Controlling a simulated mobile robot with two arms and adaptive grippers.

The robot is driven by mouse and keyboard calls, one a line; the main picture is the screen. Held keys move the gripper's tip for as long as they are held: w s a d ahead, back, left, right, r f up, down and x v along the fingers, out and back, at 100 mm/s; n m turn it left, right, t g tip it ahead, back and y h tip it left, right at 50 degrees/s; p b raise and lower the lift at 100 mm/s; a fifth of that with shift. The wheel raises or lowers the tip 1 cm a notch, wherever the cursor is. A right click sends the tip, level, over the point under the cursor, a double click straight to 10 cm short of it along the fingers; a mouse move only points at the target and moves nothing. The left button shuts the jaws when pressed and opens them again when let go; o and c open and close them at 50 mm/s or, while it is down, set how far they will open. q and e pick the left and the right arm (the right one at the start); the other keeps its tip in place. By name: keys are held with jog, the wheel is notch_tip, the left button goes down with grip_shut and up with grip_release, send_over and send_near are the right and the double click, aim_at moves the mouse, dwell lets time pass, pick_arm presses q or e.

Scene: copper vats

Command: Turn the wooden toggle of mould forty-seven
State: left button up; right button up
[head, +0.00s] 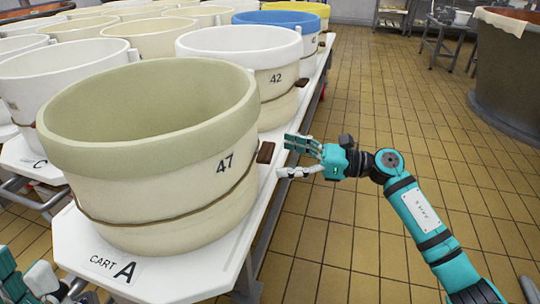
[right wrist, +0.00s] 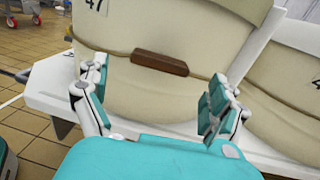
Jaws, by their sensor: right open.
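Mould forty-seven (head: 140,175) is a large cream tub with a pale green rim, marked 47, at the near end of the white cart in the head view. Its wooden toggle (head: 265,152) is a small dark brown block on the tub's right side, at the cord around it.
The cart top (head: 120,272) carries a CART A label. Mould 42 (head: 255,65) with its own toggle stands right behind, then a blue-rimmed tub (head: 282,20). More tubs stand to the left. The tiled floor (head: 350,225) right of the cart is free. A large vat (head: 505,75) stands far right.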

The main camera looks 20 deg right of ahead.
aim_at(270, 154)
jog(key=shift+x, duration=2.1)
jog(key=shift+c, duration=0.4)
jog(key=c, duration=1.1)
